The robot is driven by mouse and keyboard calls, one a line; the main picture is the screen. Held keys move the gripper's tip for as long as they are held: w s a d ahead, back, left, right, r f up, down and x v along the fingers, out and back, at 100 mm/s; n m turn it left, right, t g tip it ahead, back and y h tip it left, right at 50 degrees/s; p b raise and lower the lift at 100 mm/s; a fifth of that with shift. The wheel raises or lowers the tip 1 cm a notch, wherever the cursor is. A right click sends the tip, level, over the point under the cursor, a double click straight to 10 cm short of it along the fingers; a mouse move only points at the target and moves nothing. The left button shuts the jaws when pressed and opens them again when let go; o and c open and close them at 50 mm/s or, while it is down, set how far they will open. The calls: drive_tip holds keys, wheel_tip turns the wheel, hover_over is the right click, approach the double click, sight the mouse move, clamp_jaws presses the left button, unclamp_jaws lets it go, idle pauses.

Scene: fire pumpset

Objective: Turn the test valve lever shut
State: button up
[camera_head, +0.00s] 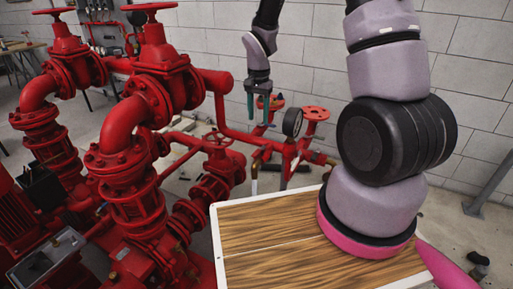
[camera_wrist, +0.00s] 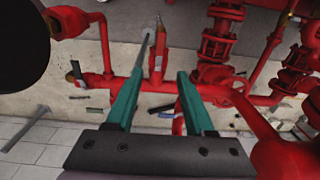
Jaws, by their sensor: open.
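My gripper (camera_head: 258,120) hangs fingers-down in the head view, with its two teal fingers apart and nothing seen held. Just behind and right of it is an orange-red handle-like part (camera_head: 277,102); I cannot tell for sure whether this is the test valve lever. Lower down, a brass fitting (camera_head: 257,160) sits on the red pipework, with a pale outlet pipe (camera_head: 254,187) below it. In the wrist view the open gripper (camera_wrist: 161,74) has a slim upright red part (camera_wrist: 158,62) and a thin grey rod (camera_wrist: 144,48) between or beyond its fingers. Contact cannot be told.
A round gauge (camera_head: 292,122) and a red handwheel (camera_head: 316,113) stand close right of my gripper. Large red pumps and valves (camera_head: 150,85) fill the left. A wood-topped, white-edged surface (camera_head: 265,235) lies in front. A block wall (camera_head: 310,45) stands behind.

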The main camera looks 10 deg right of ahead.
sight(256, 152)
drive_tip(key=f, duration=1.3)
drive_tip(key=shift+a+f, duration=0.2)
drive_tip(key=shift+a, duration=0.1)
drive_tip(key=shift+c, duration=0.3)
clamp_jaws()
idle(0.6)
